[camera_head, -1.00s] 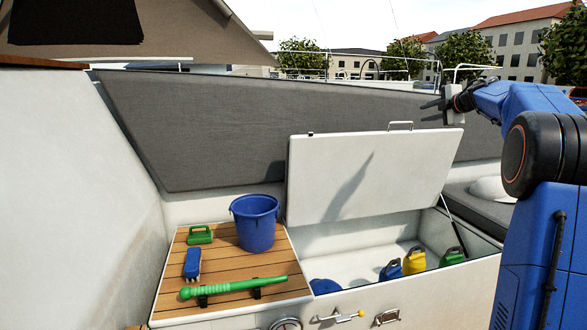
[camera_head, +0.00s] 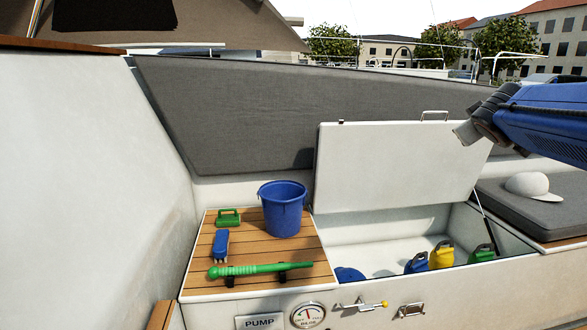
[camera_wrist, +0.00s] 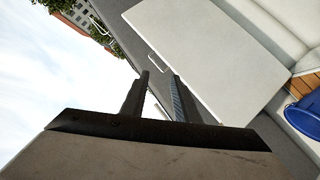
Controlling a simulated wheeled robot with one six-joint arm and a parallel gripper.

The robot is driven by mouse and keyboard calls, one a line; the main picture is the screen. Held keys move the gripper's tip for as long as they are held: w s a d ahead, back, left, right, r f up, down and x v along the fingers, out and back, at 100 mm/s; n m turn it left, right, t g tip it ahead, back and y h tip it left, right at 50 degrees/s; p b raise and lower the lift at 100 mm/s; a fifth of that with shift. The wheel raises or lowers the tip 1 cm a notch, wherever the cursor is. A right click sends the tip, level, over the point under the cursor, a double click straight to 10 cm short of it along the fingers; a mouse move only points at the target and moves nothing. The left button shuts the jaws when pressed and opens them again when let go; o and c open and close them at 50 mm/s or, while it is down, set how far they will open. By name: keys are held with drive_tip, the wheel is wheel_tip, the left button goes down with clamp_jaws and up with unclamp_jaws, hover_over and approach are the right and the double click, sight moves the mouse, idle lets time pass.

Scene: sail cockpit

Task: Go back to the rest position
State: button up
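My gripper (camera_wrist: 160,80) shows in the wrist view with its two fingers apart and nothing between them. In the head view my gripper (camera_head: 463,132) is at the right, in front of the upper right part of the raised white locker lid (camera_head: 385,165). I cannot tell if it touches the lid. The lid also shows behind the fingers in the wrist view (camera_wrist: 215,60).
The open locker (camera_head: 375,258) holds blue, yellow (camera_head: 442,256) and green jugs. A blue bucket (camera_head: 283,212), green-handled brush, blue brush and green pump handle (camera_head: 260,270) are on the teak top. A white cap (camera_head: 527,186) lies on the grey cushion.

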drive_tip(key=s+a+f+m+g+y, duration=0.1)
drive_tip(key=s+a+f+g+y, duration=0.1)
drive_tip(key=s+a+f, duration=0.4)
drive_tip(key=s+a+f+m+g+y, duration=0.1)
drive_tip(key=s+a+f+g, duration=0.3)
drive_tip(key=s+f, duration=1.2)
drive_tip(key=s+a+f+m+g+y, duration=0.1)
drive_tip(key=s+a+f+g+y, duration=0.2)
drive_tip(key=s+a+f, duration=0.4)
drive_tip(key=s+f, duration=0.4)
drive_tip(key=s, duration=0.1)
drive_tip(key=shift+s+a+f+m, duration=0.15)
drive_tip(key=shift+a+m, duration=0.15)
drive_tip(key=shift+a, duration=0.05)
